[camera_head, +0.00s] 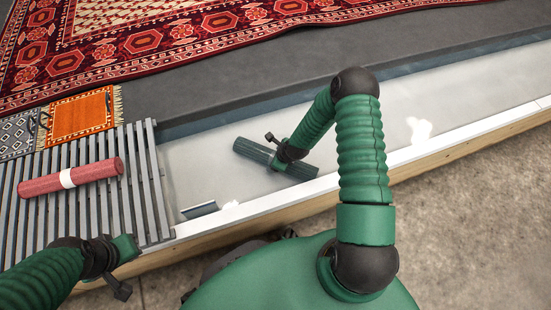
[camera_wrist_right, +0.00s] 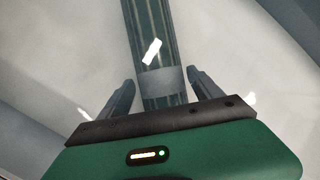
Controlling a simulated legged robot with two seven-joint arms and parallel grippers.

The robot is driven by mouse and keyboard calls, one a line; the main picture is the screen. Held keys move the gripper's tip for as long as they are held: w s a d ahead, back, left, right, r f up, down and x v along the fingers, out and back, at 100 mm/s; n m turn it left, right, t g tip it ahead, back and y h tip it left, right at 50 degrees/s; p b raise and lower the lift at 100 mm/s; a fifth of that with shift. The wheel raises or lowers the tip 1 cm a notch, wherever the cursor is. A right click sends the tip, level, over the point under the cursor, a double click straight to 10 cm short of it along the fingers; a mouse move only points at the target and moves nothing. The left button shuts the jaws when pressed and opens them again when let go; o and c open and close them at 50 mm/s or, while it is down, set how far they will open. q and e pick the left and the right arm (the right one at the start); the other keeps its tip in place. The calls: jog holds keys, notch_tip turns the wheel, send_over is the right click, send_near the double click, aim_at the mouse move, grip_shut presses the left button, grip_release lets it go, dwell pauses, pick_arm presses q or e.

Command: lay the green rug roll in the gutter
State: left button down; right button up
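The dark green rug roll (camera_head: 255,151) is over the pale wet trough, slanting slightly down to the right; I cannot tell whether it touches the floor. My right gripper (camera_head: 283,163) is at its middle, covering part of it. The pale trough (camera_head: 400,108) looks like the gutter, between a dark ledge and a white kerb. My left gripper (camera_head: 122,250) is over the kerb near the slatted rack; its fingertips are not clear.
A red roll (camera_head: 95,171) with a white band lies on the grey slatted rack (camera_head: 150,195) at the left. A small grey angled piece (camera_head: 199,210) stands in the trough's near corner. Patterned rugs (camera_head: 150,42) lie behind. The trough's right half is clear.

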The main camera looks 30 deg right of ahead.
jog(key=s+a+r+n+g+p, duration=0.1)
jog(key=s+a+r+n+p, duration=0.1)
jog(key=s+r+n, duration=0.3)
jog(key=s+a+r+n+p, duration=0.2)
jog(key=s+a+r+n, duration=0.3)
jog(key=r+n, duration=0.9)
jog(key=s+a+r+n+g+p, duration=0.1)
jog(key=s+a+r+n, duration=0.3)
jog(key=r+n, duration=0.6)
notch_tip(320, 180, up, 5)
jog(key=shift+s+f+g+p, duration=0.15)
jog(key=shift+s+g+p, duration=0.15)
jog(key=shift+s+p, duration=0.5)
